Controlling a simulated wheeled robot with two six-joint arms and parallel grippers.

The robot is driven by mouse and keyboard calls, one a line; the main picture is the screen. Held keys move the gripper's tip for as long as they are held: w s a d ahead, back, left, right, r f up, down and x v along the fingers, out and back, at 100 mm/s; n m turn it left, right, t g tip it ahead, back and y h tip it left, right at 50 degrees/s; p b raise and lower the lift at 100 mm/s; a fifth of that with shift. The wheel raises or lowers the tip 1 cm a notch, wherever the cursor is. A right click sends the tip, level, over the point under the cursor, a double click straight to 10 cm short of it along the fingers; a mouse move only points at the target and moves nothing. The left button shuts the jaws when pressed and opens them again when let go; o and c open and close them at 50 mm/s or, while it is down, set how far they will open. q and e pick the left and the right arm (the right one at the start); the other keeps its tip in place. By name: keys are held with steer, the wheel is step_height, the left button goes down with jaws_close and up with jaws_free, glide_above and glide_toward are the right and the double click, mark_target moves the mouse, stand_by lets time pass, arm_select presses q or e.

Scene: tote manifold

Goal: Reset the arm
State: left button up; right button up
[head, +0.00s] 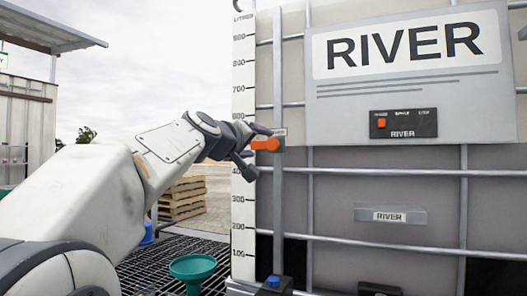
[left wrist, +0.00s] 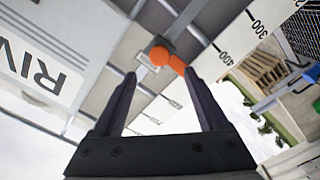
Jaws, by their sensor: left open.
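My left gripper (head: 254,150) is open in front of the tote, with its fingers either side of an orange lever (head: 266,145) in the head view. In the left wrist view, the orange lever (left wrist: 176,64) shows between and just beyond the two dark fingertips (left wrist: 160,76). The fingers look apart from it, with nothing held. The lever sits on a grey block on a vertical bar of the tote cage, beside the white level scale (head: 243,180). My right gripper is in neither view.
The large caged tote (head: 345,195) fills the right side, with a RIVER sign (head: 410,75) and a small control panel (head: 403,124). A green funnel (head: 193,270) stands on the dark grating. Wooden pallets (head: 183,199) are stacked behind my left arm.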

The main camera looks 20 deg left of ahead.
arm_select(q)
steer(key=shift+s, duration=0.8)
